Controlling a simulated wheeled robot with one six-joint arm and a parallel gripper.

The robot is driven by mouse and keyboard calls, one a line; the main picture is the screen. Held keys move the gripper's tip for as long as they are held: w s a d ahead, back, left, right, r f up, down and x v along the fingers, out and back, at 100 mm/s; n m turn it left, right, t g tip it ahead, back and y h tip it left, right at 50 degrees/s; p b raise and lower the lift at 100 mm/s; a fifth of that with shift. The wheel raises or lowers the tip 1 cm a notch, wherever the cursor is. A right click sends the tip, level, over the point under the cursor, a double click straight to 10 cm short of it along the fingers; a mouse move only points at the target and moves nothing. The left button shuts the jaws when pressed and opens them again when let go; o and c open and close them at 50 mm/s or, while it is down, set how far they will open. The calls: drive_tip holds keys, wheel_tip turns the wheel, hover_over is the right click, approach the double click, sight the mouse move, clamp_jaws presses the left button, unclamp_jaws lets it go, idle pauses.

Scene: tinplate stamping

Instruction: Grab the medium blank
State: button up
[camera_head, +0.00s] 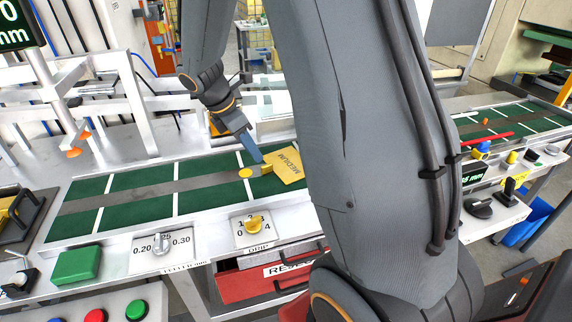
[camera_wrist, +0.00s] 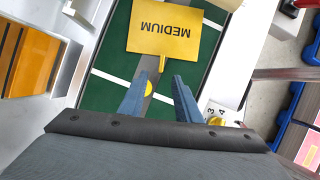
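The medium blank (camera_wrist: 172,32) is a flat yellow plate marked MEDIUM with a narrow tab. It lies on the green conveyor, and its lettering is upside down in the wrist view. In the head view the blank (camera_head: 288,165) is partly hidden by my arm. My gripper (camera_wrist: 159,76) is open, its two blue fingers apart with nothing held between them. The tab lies close to the fingertips, near the gap between them. My gripper (camera_head: 255,154) also shows above the belt beside the blank in the head view. A small yellow disc (camera_wrist: 147,88) shows between the fingers.
The green conveyor (camera_head: 140,208) with white cross lines is bare to the left. A yellow knob (camera_head: 253,225) and a grey knob (camera_head: 161,240) stand on the front panel. A red drawer (camera_head: 240,284) is below. A white frame (camera_head: 140,110) stands behind the belt.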

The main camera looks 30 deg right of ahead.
sight(263, 166)
drive_tip(key=shift+p+x, duration=1.1)
drive_tip(key=shift+x, duration=2.55)
drive_tip(key=shift+s+a, duration=0.1)
clamp_jaws()
